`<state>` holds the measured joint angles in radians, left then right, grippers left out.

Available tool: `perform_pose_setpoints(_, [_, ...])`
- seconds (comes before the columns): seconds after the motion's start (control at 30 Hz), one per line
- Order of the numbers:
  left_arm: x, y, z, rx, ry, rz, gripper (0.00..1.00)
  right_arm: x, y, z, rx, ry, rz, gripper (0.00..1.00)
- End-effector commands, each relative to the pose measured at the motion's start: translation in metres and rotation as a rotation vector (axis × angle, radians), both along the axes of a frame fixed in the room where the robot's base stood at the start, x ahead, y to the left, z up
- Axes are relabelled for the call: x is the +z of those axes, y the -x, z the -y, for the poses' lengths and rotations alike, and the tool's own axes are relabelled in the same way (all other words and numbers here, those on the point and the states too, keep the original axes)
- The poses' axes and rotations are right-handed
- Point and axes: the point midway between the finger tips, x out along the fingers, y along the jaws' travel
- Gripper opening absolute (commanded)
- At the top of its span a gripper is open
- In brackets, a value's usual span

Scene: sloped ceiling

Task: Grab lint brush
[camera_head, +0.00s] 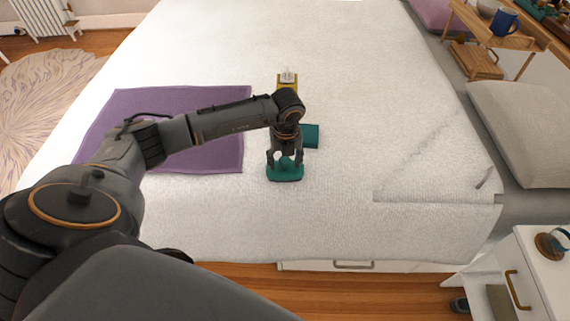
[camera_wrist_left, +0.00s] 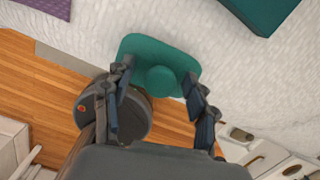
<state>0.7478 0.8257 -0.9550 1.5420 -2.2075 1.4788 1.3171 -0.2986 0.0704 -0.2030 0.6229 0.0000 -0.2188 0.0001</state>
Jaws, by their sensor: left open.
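A teal object with a flat rounded base and a round knob, apparently the lint brush (camera_head: 285,174), lies on the white bed near its front edge. It also shows in the left wrist view (camera_wrist_left: 150,48). My left gripper (camera_head: 285,161) is open and reaches down over it. In the left wrist view, the left gripper's fingers (camera_wrist_left: 159,77) stand apart on either side of the round knob (camera_wrist_left: 162,80). I cannot tell whether they touch it. My right gripper is not in view.
A teal box-like item (camera_head: 311,136) lies just behind the brush, right of my left gripper. A yellow item with a clear top (camera_head: 287,82) stands farther back. A purple cloth (camera_head: 215,154) lies to the left. The bed (camera_head: 400,110) is clear on the right.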

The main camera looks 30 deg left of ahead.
Motion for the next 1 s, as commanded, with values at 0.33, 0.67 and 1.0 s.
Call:
perform_pose_setpoints(0.33, [0.001, 0.0, 0.0, 0.0, 0.0, 0.0, 0.0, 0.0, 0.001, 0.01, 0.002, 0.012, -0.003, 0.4])
perform_pose_setpoints(0.67, [0.004, -0.001, 0.0, 0.001, 0.0, 0.001, 0.0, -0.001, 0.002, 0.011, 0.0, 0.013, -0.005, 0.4])
perform_pose_setpoints(1.0, [0.047, 0.012, 0.003, -0.002, 0.0, 0.004, 0.0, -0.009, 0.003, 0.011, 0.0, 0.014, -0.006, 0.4])
